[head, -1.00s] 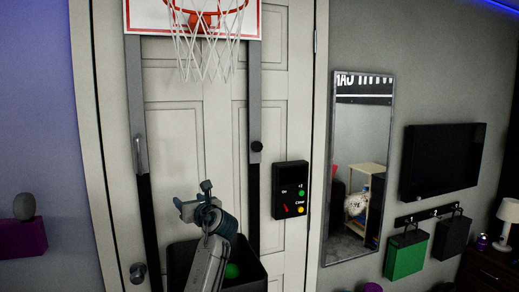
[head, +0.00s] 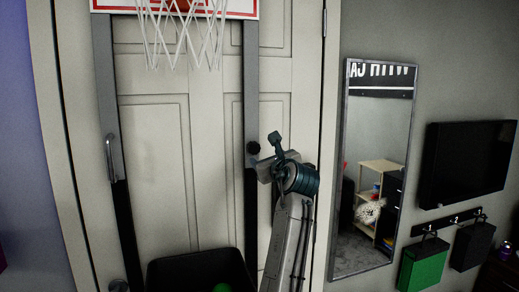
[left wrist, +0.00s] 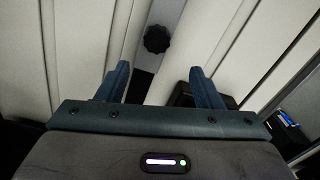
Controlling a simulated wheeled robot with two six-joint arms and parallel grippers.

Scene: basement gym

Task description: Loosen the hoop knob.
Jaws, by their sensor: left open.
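The hoop knob (head: 253,148) is a small black round knob on the right upright, where the grey bar (head: 251,85) meets the black rail. In the left wrist view the knob (left wrist: 156,39) has a scalloped edge and sits ahead of the fingertips, roughly centred between them. My left gripper (head: 268,155) is open and empty, just right of and slightly below the knob in the head view. Its blue fingers (left wrist: 159,69) are apart, with no contact visible. The hoop's net (head: 185,35) hangs above. My right gripper is out of view.
A handle (head: 111,158) is on the left upright. A black bin (head: 165,275) with a green ball stands low before the door. A mirror (head: 375,235), a screen (head: 500,165) and hanging green (head: 423,268) and black bags are to the right.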

